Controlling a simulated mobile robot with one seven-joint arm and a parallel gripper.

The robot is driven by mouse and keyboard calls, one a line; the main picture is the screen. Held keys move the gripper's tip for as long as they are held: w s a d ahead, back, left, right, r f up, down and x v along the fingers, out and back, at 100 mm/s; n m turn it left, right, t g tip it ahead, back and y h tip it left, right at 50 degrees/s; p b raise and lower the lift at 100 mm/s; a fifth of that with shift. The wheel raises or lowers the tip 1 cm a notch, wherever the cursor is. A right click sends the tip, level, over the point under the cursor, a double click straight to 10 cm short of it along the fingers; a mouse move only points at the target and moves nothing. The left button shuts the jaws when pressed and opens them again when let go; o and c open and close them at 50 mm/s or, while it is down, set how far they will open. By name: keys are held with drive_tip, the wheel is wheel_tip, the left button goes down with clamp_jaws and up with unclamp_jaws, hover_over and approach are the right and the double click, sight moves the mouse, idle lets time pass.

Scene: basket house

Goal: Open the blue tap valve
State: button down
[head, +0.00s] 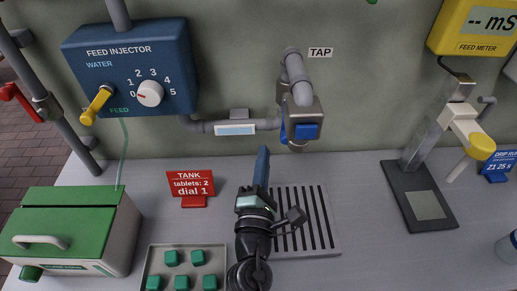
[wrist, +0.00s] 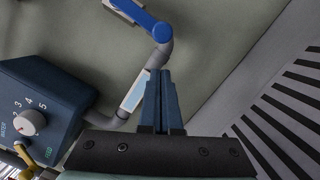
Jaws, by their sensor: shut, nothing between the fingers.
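In the wrist view, a blue lever (wrist: 150,22) shows at the top, joined to a grey pipe. My gripper (head: 263,150) points up toward the wall, below and left of the valve and apart from it. In the wrist view, its blue fingers (wrist: 160,75) are together with nothing between them. The valve's exact turn is hard to tell.
A slotted drain grate (head: 325,245) lies under the tap. The feed injector (head: 130,65) is on the wall at left. A red TANK sign (head: 190,188), a tray of green pieces (head: 150,252) and a green-lidded box (head: 75,215) stand left. A probe stand (head: 418,195) is at right.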

drive_tip(key=s+a+f+b, duration=0.1)
drive_tip(key=s+a+b, duration=0.1)
drive_tip(key=s, duration=0.8)
drive_tip(key=shift+a, duration=0.3)
